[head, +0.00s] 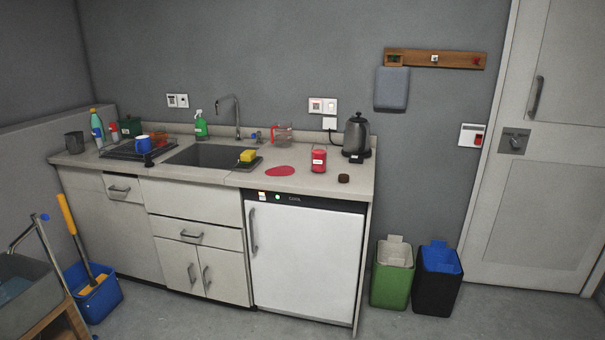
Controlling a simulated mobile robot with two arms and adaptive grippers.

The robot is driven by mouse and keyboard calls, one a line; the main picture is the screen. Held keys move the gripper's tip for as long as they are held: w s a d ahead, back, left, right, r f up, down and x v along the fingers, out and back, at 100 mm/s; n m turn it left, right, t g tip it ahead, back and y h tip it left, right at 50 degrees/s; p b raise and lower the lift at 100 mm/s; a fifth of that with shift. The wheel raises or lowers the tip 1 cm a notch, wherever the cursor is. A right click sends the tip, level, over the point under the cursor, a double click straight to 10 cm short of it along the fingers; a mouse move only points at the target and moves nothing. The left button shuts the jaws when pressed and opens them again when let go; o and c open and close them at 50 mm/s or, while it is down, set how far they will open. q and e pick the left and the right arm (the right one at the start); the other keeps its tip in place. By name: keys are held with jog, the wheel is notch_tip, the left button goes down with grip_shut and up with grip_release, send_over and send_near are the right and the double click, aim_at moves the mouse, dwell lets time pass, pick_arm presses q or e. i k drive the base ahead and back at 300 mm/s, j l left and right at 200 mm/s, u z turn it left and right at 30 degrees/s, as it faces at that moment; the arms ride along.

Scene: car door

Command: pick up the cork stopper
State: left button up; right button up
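A small, dark brown, round, squat object that looks like the cork stopper (343,178) lies on the counter (220,182) near its front right edge. It sits to the right of a red jar with a white label (319,161) and in front of the black kettle (357,135). It stands apart from both. Neither of my grippers is in view.
A red flat patch (280,171), a sink (212,155) with a yellow sponge (248,156) at its right edge, and a blue mug (143,144) on a rack are further left. A white appliance (303,260) is under the counter. Bins (391,280) stand on the floor to the right.

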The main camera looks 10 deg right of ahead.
aim_at(343, 179)
jog(key=i+j+z, duration=0.1)
jog(key=i+z, duration=0.3)
jog(key=i+j+z, duration=0.25)
jog(key=i+z, duration=0.15)
jog(key=i+j+z, duration=0.35)
jog(key=i+j, duration=0.05)
jog(key=i, duration=0.1)
